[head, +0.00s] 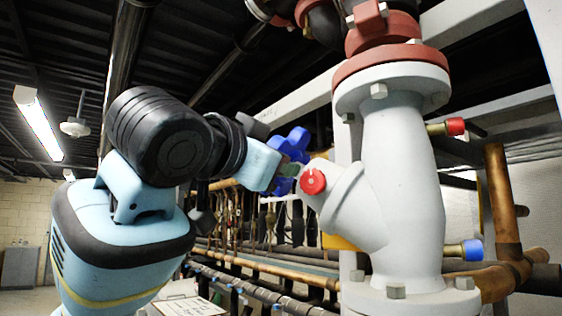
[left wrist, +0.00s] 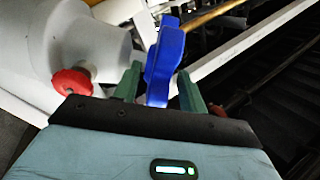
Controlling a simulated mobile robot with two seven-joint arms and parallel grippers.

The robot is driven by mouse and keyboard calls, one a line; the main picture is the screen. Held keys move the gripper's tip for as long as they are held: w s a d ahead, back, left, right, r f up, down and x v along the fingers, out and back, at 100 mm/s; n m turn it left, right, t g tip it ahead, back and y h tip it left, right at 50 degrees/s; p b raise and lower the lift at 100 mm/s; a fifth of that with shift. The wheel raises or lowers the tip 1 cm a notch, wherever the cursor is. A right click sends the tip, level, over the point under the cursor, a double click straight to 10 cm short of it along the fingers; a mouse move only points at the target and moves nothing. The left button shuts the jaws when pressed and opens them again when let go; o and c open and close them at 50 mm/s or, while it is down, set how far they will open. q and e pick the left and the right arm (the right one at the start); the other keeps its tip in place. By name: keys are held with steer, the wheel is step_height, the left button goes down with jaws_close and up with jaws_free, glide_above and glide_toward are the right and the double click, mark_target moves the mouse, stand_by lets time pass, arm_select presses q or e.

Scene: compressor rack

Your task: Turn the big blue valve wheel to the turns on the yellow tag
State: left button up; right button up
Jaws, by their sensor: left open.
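The blue valve wheel (head: 298,139) is lobed and sits on the angled neck of the grey valve body (head: 400,185). My left gripper (head: 290,169) is at the wheel and covers part of it. In the left wrist view, the wheel (left wrist: 163,62) stands edge-on between the two green fingers of my left gripper (left wrist: 159,84). The fingers are open, with a gap visible on the right side of the wheel. A yellow piece (head: 338,243), perhaps the tag, shows partly behind the valve body; no writing on it is readable. My right gripper is not in view.
A red knob (head: 313,181) sits on the valve neck close to my left gripper; it also shows in the left wrist view (left wrist: 72,81). Red-capped (head: 455,127) and blue-capped (head: 472,250) stubs stick out on the right. Copper pipes (head: 500,195) run behind.

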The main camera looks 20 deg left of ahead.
arm_select(q)
steer(key=v, duration=0.5)
stand_by(0.6)
